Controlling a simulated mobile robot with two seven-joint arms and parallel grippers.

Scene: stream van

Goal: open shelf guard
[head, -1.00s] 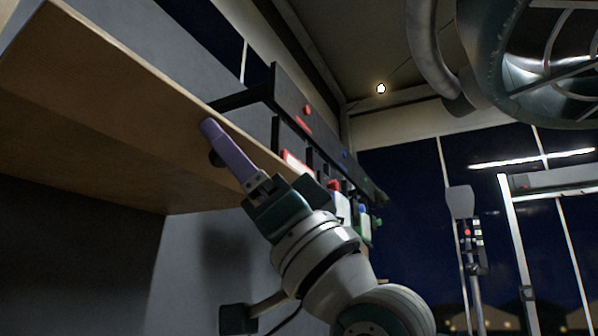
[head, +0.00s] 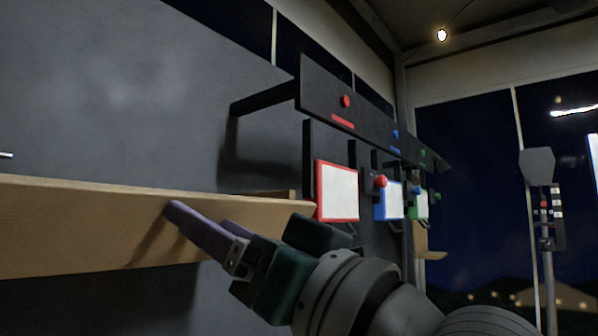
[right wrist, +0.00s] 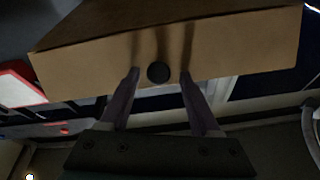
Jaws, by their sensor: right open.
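The wooden shelf front (head: 90,225), which I take for the shelf guard, is a long plain board reaching in from the left in the head view. In the right wrist view the wooden board (right wrist: 80,60) fills the upper part, with a round dark knob (right wrist: 158,72) on its face. My right gripper (head: 205,232) has purple fingers pointing at the board's face. In the right wrist view the open right gripper (right wrist: 158,84) has one finger on each side of the knob; whether they touch is unclear. The knob is hidden in the head view. My left gripper is not in view.
A dark rail (head: 320,95) with red, blue and green marks juts from the grey wall (head: 120,80). Below it hang red-framed (head: 338,190), blue-framed (head: 392,205) and green-framed (head: 421,205) panels, close beyond my right wrist. A post with a grey head (head: 537,165) stands at right.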

